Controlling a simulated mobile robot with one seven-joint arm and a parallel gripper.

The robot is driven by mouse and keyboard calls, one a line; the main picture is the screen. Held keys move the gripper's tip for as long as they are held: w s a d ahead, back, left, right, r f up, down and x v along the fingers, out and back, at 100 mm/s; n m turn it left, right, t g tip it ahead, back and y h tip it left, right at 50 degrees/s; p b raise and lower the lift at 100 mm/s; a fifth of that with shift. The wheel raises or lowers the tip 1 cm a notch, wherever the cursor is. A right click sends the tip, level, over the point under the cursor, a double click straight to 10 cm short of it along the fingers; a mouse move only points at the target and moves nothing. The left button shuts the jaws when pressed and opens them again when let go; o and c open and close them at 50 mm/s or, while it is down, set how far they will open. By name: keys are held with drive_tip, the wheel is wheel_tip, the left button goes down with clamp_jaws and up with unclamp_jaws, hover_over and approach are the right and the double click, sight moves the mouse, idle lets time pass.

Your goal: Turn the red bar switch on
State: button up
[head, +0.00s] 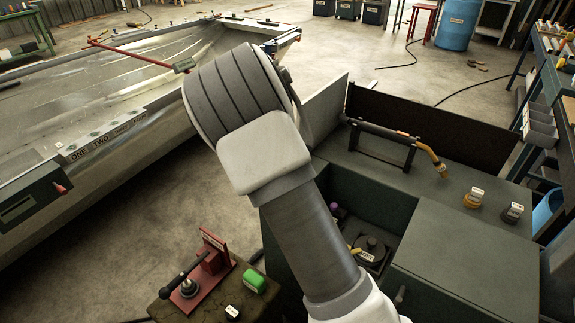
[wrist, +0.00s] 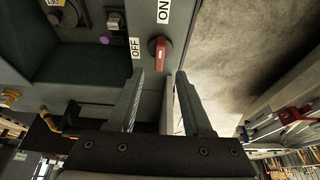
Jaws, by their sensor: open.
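In the wrist view the red bar switch (wrist: 160,52) sits on a grey panel face. Its bar runs roughly up and down in the picture. A white ON label (wrist: 163,11) is above it and a white OFF label (wrist: 136,48) is to its left. My gripper (wrist: 160,76) is open and empty, its two fingers pointing toward the panel. The switch shows just beyond the fingertips, between their lines, and seems apart from them. In the head view my arm hides the gripper and the switch.
In the head view a dark green cabinet (head: 463,262) stands right of my arm, with a torch (head: 385,131) on a rack. A metal hull (head: 110,130) lies at left. A low stand at the bottom holds a red vise-like tool (head: 208,268) and a green block (head: 254,280).

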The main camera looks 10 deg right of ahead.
drive_tip(key=v, duration=0.9)
drive_tip(key=shift+r+p, duration=0.25)
drive_tip(key=shift+p, duration=0.05)
drive_tip(key=shift+s, duration=0.1)
drive_tip(key=s+d+r+n+y+p, duration=0.1)
drive_tip(key=s+d+r+n+y, duration=0.1)
drive_tip(key=s+r, duration=0.5)
drive_tip(key=s+d+r+n+y, duration=0.2)
drive_tip(key=s+d+r, duration=0.15)
drive_tip(key=s, duration=0.65)
drive_tip(key=s+r+n+t+p, duration=0.1)
drive_tip(key=s+n, duration=0.4)
drive_tip(key=s, duration=1.2)
drive_tip(key=shift+s+r+t+h, duration=0.2)
drive_tip(key=shift+t+h, duration=0.1)
drive_tip(key=shift+t, duration=0.4)
